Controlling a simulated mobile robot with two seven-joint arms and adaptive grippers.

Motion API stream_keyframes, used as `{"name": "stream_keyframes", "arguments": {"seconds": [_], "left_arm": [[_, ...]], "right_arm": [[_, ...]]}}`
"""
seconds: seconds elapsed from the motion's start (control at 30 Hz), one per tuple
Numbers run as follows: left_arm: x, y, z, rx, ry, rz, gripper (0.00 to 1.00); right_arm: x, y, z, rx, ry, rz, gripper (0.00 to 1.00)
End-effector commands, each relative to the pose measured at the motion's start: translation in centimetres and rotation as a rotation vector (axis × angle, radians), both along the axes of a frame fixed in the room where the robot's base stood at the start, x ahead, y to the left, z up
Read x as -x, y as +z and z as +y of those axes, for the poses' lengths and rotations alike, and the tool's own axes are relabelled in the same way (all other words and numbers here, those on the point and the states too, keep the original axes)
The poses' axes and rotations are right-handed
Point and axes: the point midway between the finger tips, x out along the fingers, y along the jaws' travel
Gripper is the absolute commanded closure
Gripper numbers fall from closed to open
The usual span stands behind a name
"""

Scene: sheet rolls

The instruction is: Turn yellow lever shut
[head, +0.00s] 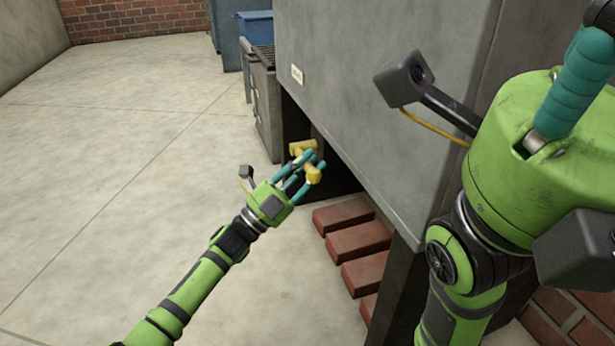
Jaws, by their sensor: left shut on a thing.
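The yellow lever (303,148) sticks out near the lower edge of a large grey cabinet, in the middle of the head view. My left gripper (303,176) reaches up from the lower left with its teal fingers shut on the yellow lever. The fingers cover part of the lever, and its mount on the cabinet is hidden. My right gripper (574,95) is large and close to the camera at the right, with teal fingers partly cut off by the frame's edge. I cannot tell whether it is open or shut.
The grey cabinet (375,75) fills the upper right, with a dark opening below it. Several red bricks (358,240) lie at its base. Grey units and a blue bin (256,27) stand behind. The concrete floor (120,150) at left is clear.

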Motion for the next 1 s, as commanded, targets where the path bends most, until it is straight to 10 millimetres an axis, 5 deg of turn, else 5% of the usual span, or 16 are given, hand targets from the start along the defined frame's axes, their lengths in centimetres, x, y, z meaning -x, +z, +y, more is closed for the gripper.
{"name": "stream_keyframes", "arguments": {"seconds": [0.67, 0.7, 0.77, 1.0], "left_arm": [[-0.08, -0.45, 0.01, -0.025, 0.003, -0.065, 1.00], [-0.08, -0.45, 0.01, -0.025, 0.003, -0.065, 0.71], [-0.07, -0.46, 0.01, -0.024, 0.002, -0.064, 0.49], [-0.06, -0.46, 0.02, -0.023, 0.002, -0.063, 0.49]], "right_arm": [[0.53, -1.01, 0.20, -0.002, 0.008, -0.007, 0.60], [0.55, -1.00, 0.19, -0.001, 0.007, -0.008, 0.60], [0.60, -0.98, 0.19, -0.002, 0.008, -0.010, 0.60], [0.68, -0.97, 0.17, -0.003, 0.009, -0.012, 0.60]]}}
